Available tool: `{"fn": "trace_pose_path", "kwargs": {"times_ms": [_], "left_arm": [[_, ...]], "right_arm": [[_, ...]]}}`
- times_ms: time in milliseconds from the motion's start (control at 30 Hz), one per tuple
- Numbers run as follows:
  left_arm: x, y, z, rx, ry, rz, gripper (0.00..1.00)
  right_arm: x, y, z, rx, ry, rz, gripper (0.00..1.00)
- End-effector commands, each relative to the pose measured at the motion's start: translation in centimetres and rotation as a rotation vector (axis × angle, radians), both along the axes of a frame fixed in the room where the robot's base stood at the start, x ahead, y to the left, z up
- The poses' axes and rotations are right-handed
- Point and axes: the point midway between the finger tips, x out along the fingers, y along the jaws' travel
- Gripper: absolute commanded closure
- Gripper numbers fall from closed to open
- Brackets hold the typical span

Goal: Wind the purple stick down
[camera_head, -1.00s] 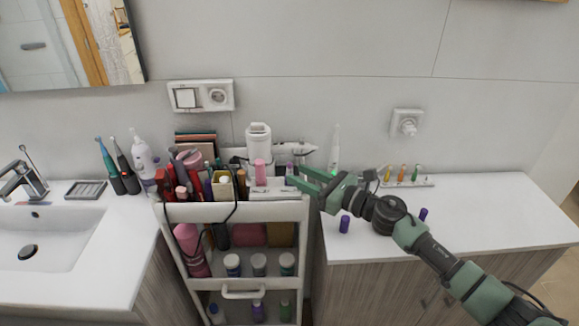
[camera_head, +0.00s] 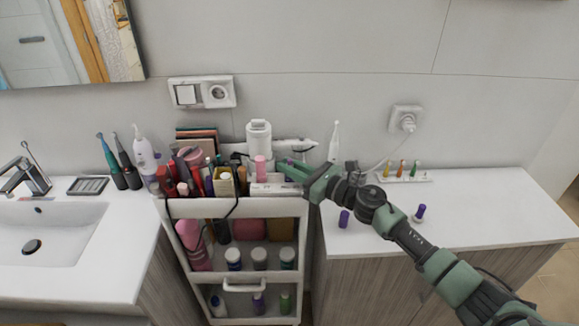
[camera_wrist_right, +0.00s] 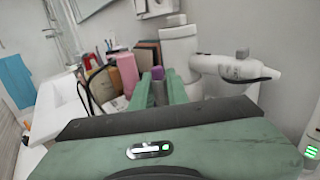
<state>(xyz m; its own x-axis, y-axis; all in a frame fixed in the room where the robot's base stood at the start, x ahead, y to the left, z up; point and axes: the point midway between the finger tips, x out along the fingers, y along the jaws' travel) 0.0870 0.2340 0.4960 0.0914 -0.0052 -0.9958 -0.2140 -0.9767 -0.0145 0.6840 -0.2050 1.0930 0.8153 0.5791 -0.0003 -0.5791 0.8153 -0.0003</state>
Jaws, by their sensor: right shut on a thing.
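My right gripper (camera_head: 286,171) reaches in from the right over the right rear of the white cart (camera_head: 246,209). In the right wrist view its two green fingers (camera_wrist_right: 158,92) are shut on the purple stick (camera_wrist_right: 157,73). The purple top stands between the fingertips, with a grey part below it. The stick looks about upright; its lower end is hidden by the gripper. In the head view the fingers cover most of it. My left gripper is not in view.
A pink bottle (camera_head: 260,168) stands just left of the gripper, with a white device (camera_head: 258,137) and a hair dryer (camera_head: 294,147) behind. A sink (camera_head: 40,235) is at left.

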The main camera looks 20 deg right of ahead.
Motion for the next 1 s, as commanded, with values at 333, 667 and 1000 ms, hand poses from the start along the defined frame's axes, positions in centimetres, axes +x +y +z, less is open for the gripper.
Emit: {"fn": "trace_pose_path", "kwargs": {"times_ms": [333,667,1000], "left_arm": [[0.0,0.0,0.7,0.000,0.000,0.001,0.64],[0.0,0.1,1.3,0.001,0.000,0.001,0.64],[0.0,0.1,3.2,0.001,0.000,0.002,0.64]], "right_arm": [[0.0,0.0,0.1,0.001,0.001,-0.043,1.00],[0.0,0.1,0.1,0.001,0.001,-0.090,1.00],[-0.1,0.2,0.3,0.002,0.002,-0.212,1.00]]}}
